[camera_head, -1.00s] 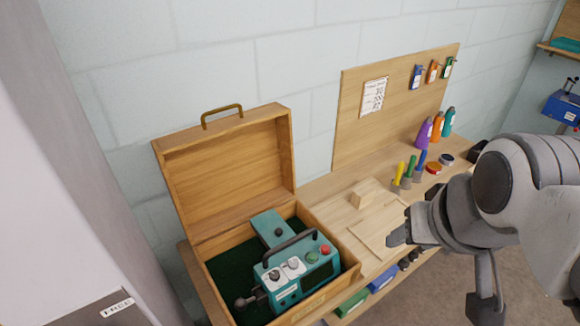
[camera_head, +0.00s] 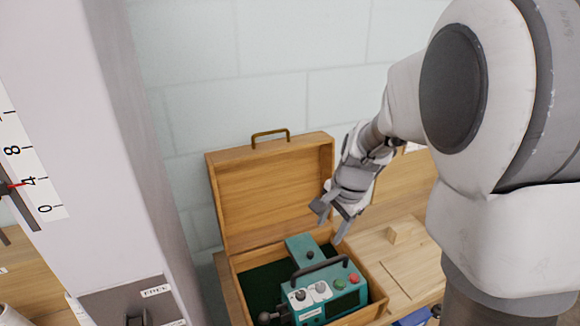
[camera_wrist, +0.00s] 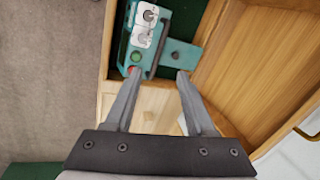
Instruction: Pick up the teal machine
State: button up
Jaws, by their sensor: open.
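The teal machine (camera_head: 326,293) sits in an open wooden case (camera_head: 268,196) with a dark green lining. It has a dark carry handle (camera_head: 321,268) on top, white switch plates, and a red and a green button. In the wrist view the machine (camera_wrist: 134,54) shows beyond my fingertips, partly cut off by the upper edge. My gripper (camera_head: 332,222) is open and empty. It hangs above the case, in front of the right part of the raised lid. In the wrist view its two fingers (camera_wrist: 160,76) point toward the machine's button end and the case wall, apart from the handle.
A grey-white cabinet column (camera_head: 125,130) with a gauge stands left of the case. To the right, a wooden bench top holds a small wooden block (camera_head: 399,234) and a flat board (camera_head: 412,272). The raised lid stands near my gripper.

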jog(key=w+f+m, duration=0.3)
jog(key=f, duration=0.2)
send_near(322, 263)
jog(key=shift+g+h, duration=0.3)
jog(key=shift+h, duration=0.1)
jog(key=f, duration=0.1)
jog(key=a+f, duration=0.1)
jog(key=f, duration=0.3)
jog(key=shift+w+a+f, duration=0.2)
jog(key=shift+w+a, duration=0.1)
jog(key=shift+w, duration=0.05)
jog(key=shift+w+d+f+p, duration=0.1)
jog(key=shift+w+f, duration=0.15)
jog(key=shift+f, duration=0.65)
jog(key=shift+w+d+f+p, duration=0.1)
jog(key=shift+w+f, duration=0.15)
jog(key=shift+f, duration=0.6)
jog(key=shift+w+f+p, duration=0.1)
jog(key=shift+w+f, duration=0.1)
jog(key=shift+f, duration=0.7)
grip_shut()
jog(key=shift+w+r, duration=0.1)
jog(key=shift+r, duration=0.05)
